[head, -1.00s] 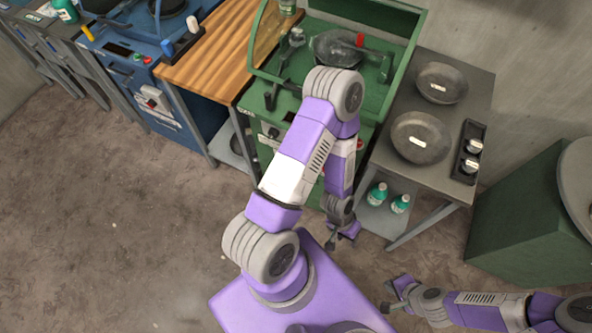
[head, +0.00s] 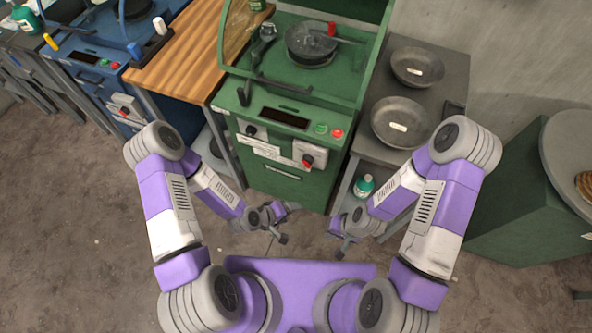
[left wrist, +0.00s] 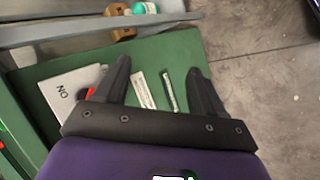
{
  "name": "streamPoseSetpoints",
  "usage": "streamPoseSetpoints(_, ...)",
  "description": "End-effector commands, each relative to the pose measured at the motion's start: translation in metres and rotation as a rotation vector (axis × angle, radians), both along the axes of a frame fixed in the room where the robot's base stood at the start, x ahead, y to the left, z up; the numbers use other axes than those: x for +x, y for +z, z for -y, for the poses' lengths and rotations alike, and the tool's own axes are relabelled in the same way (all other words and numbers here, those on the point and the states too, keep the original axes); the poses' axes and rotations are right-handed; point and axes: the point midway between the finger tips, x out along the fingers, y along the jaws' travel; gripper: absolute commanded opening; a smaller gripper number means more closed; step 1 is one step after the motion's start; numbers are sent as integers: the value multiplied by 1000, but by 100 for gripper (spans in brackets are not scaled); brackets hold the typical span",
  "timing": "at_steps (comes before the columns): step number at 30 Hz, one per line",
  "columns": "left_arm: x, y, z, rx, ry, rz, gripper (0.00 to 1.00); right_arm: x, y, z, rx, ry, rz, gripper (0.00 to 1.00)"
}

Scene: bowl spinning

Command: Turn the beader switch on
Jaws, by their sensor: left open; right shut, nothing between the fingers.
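The green machine (head: 285,165) stands ahead, with its raised cover at the top. On its front is a pale switch box (head: 310,153) with a red knob (head: 308,161). In the left wrist view the box (left wrist: 67,92) carries letters reading "ON" upside down, and its red knob (left wrist: 90,93) is partly hidden by a finger. My left gripper (head: 288,223) is open and empty, below and apart from the switch box in the head view; its fingers (left wrist: 158,68) spread over the green panel in the wrist view. My right gripper (head: 335,244) is shut and empty, lower and to the right.
Green and red buttons (head: 328,131) and a dark display (head: 285,118) sit above the switch box. A grey table (head: 378,85) with bowls stands right. A wooden-topped table (head: 175,50) and a blue machine (head: 95,75) stand left. Floor is open at lower left.

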Motion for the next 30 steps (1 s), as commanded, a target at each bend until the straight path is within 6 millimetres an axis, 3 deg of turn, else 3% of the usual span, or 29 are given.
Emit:
streamPoseSetpoints(1, 14, -20, 12, -121, 115, 37, 70, 0, -23, 0, 0, -1, 0, 0)
streamPoseSetpoints(3, 38, -20, 23, -303, 271, 98, 70, 0, -37, 0, 0, -1, 0, 0)
streamPoseSetpoints(7, 71, -6, 27, -639, 519, 183, 70, 0, -58, 0, 0, 0, 0, 0)
streamPoseSetpoints(12, 92, 15, 15, -938, 695, 248, 70, 0, -71, 0, 0, 0, 0, 0)
streamPoseSetpoints(17, 104, 23, 15, -1019, 731, 266, 70, 0, -73, 0, 0, 0, 0, 0)
streamPoseSetpoints(30, 158, 24, 41, -1013, 729, 264, 70, 0, -80, 0, 0, 0, 0, 0)
